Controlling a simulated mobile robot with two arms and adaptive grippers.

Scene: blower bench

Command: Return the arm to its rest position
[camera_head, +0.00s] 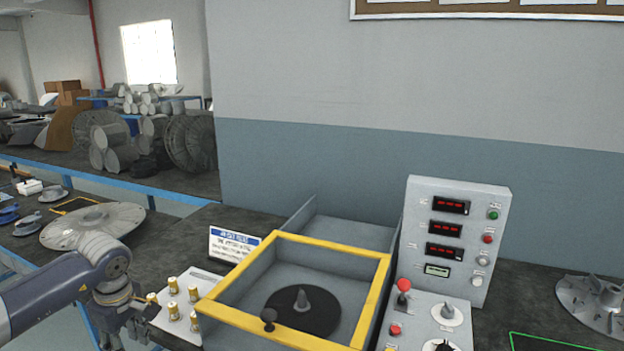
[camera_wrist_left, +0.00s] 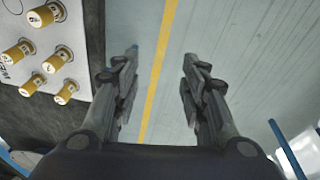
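My left arm (camera_head: 65,285) comes in from the left in the head view. Its gripper (camera_head: 135,318) is at the lower left, beside the front left of the plate of brass weights. In the left wrist view the two fingers of the left gripper (camera_wrist_left: 160,75) stand apart with nothing between them, above the floor with its yellow line (camera_wrist_left: 158,70). My right arm and gripper are not in view.
The weight plate (camera_head: 183,323) holds several brass weights (camera_head: 172,285). A yellow-framed box (camera_head: 208,312) with a dark disc (camera_head: 322,318) stands right of it. A control panel (camera_head: 415,215), a sign (camera_head: 232,243) and a grey impeller (camera_head: 596,303) are also on the bench. A large disc (camera_head: 92,224) lies at left.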

